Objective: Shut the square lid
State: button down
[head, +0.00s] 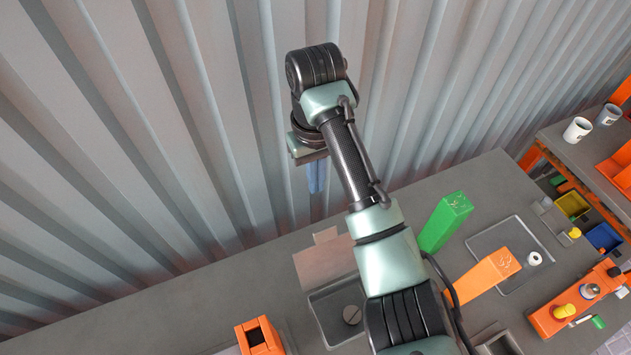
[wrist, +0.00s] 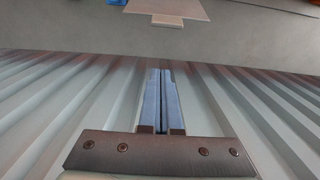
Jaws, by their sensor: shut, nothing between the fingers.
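The square lid (head: 325,262) is a flat pinkish-brown panel with a small tab, standing open at the back edge of a grey box (head: 322,312). The box's open inside shows a round grey object. My arm hides the box's right part. The lid also shows at the top of the wrist view (wrist: 175,8), its tab towards me. My gripper (head: 317,190) is shut and empty, with blue fingers pointing down, above and behind the lid near the wall. In the wrist view my gripper (wrist: 161,72) has its fingers together, apart from the lid.
A green block (head: 444,222) and an orange block (head: 488,272) stand right of the box. An orange holder (head: 258,338) is at the front left. A corrugated wall (head: 150,120) rises behind the grey table (head: 210,300). A grey tray (head: 510,250) lies right.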

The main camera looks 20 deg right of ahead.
jog(key=s+f+p, duration=0.1)
jog(key=s+f, duration=0.3)
jog(key=f, duration=0.3)
jog(key=shift+f+p, duration=0.35)
jog(key=shift+f, duration=0.05)
jog(key=shift+d, duration=0.1)
